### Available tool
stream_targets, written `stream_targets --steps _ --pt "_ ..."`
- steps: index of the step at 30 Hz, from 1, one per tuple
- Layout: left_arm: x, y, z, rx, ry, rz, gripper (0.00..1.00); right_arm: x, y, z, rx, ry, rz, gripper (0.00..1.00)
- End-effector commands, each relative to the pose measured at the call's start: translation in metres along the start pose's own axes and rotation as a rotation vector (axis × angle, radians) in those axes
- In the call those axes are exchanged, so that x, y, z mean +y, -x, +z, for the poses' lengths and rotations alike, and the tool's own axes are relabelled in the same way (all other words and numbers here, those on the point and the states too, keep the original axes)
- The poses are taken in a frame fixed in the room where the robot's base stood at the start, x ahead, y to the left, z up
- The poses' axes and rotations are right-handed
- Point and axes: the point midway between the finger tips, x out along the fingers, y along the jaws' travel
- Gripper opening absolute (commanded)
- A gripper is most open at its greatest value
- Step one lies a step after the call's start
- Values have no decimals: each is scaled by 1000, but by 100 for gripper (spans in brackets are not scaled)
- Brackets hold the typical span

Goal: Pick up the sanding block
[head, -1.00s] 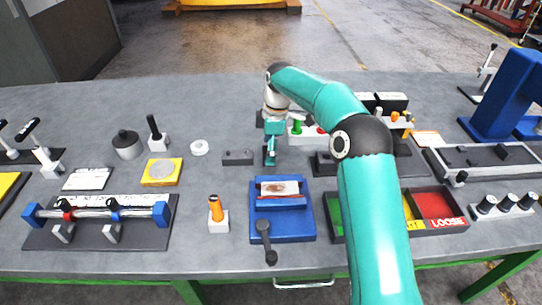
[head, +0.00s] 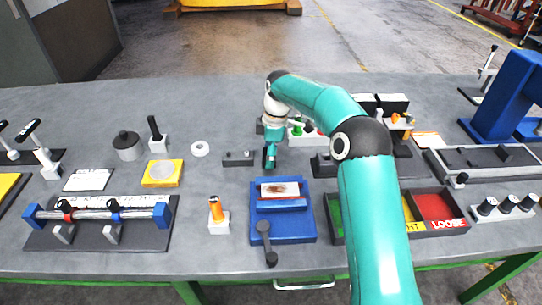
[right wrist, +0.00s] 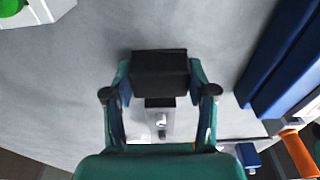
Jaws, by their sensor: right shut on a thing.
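The sanding block appears as a dark, nearly black block (right wrist: 160,72) between the two fingers of my right gripper (right wrist: 160,82) in the right wrist view. The fingers press on its left and right sides, so the gripper is shut on it. In the head view the right gripper (head: 270,160) is low over the middle of the bench, behind the blue vise. My left gripper is not in view.
The blue vise (head: 282,225) stands in front. A white box with coloured buttons (head: 308,137) is behind right. A sorting tray (head: 440,228) lies at right. Bare bench lies behind.

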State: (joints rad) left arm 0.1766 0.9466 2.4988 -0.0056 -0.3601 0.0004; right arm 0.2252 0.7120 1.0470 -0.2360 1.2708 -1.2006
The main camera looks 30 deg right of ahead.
Motion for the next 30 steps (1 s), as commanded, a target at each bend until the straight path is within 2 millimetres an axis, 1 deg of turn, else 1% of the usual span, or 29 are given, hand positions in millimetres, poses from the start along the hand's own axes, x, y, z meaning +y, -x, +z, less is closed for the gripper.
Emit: stream_targets --steps 5,8,13,17,18,20,21,23,24,26,27,30 --pt "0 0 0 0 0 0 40 0 4 0 0 0 0 18" --pt "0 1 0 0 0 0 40 0 10 -1 0 0 1 18" --pt "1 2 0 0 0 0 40 1 32 -4 2 0 4 18" --pt "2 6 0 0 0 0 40 1 63 -7 2 -1 5 18" --pt "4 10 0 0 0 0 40 1 76 -9 2 -1 6 18" --pt "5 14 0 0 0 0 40 1 95 -12 3 -1 7 18" --pt "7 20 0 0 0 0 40 1 108 -13 2 -1 6 18" --pt "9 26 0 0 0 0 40 1 125 -15 2 -2 5 18" --pt "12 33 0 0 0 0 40 1 138 -16 2 -2 4 18" --pt "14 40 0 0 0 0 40 1 153 -18 2 -2 4 18" --pt "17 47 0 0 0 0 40 1 163 -19 1 -2 3 18" --pt "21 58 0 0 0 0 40 1 182 -21 1 -1 2 18"
